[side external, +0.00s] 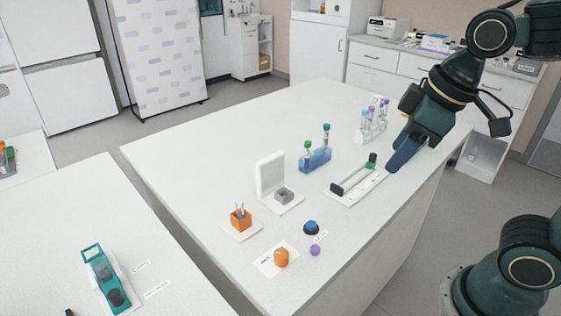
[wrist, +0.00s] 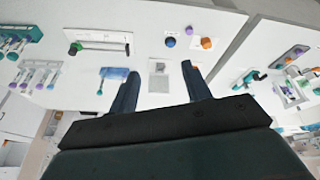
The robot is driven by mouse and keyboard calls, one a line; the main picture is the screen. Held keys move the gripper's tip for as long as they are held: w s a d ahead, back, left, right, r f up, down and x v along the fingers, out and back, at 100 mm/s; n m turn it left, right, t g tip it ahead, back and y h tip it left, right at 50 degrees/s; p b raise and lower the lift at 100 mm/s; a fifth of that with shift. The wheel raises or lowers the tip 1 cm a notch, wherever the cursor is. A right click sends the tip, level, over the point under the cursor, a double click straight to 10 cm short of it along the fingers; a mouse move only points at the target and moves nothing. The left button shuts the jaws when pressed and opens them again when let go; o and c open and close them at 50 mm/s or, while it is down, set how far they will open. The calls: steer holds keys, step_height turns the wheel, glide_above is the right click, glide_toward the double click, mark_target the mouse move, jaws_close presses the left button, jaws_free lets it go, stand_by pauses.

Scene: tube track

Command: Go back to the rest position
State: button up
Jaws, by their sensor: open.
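My gripper (side external: 402,155) hangs above the right side of the white table (side external: 230,140) in the side view. In the wrist view my gripper (wrist: 158,85) shows two blue fingers spread apart with nothing between them. Below and left of it in the side view is a white track (side external: 362,192) with a dark bar and a green-capped piece (side external: 371,163). The same track (wrist: 100,38) lies at the upper left of the wrist view, apart from the fingers.
A blue rack (side external: 315,160) and a clear rack (side external: 370,130) hold upright tubes. A white stand (side external: 265,172), an orange box (side external: 240,219), a blue dome (side external: 311,227), an orange piece (side external: 281,258) and a purple ball (side external: 315,250) stand nearer. The far left tabletop is clear.

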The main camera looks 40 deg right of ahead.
steer(key=shift+s+d+f+m+t+h, duration=0.15)
steer(key=shift+s+d+m+t, duration=0.1)
steer(key=shift+s+d+m, duration=0.5)
steer(key=shift+s+d+f+m+t+h, duration=0.15)
steer(key=shift+s+d+m+t, duration=0.1)
steer(key=shift+s+m, duration=0.5)
steer(key=shift+s+d+f+m+t, duration=0.2)
steer(key=shift+s+d+m, duration=0.3)
steer(key=shift+s, duration=0.5)
steer(key=shift+c, duration=1)
